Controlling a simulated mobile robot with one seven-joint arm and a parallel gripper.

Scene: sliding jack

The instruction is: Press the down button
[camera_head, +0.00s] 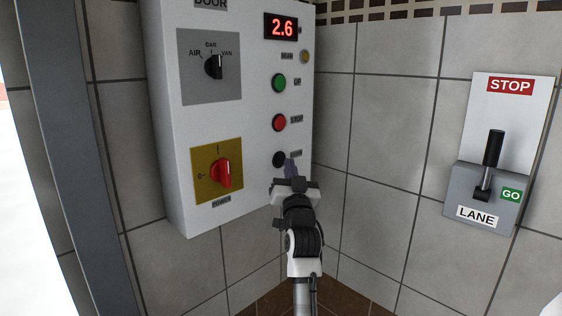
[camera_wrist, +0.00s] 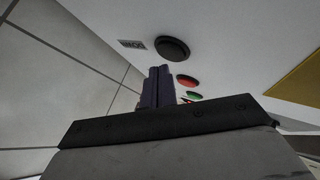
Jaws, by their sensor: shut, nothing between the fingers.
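The down button (camera_head: 279,159) is a black round button, lowest in the column on the white control box (camera_head: 264,200). Its label is partly covered by my gripper in the head view. In the wrist view the black button (camera_wrist: 172,48) shows whole, with its label plate to its left. My gripper (camera_head: 291,168) is shut and empty, its purple-grey fingers just right of and below the button in the head view. In the wrist view the closed fingertips (camera_wrist: 158,72) are near the button but appear apart from it.
Above are the red stop button (camera_head: 280,122) and green up button (camera_head: 279,83). A display (camera_head: 282,27) reads 2.6. A red power switch (camera_head: 222,172) and a black selector knob (camera_head: 213,67) sit left. A lane lever box (camera_head: 485,199) hangs on the tiled wall at right.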

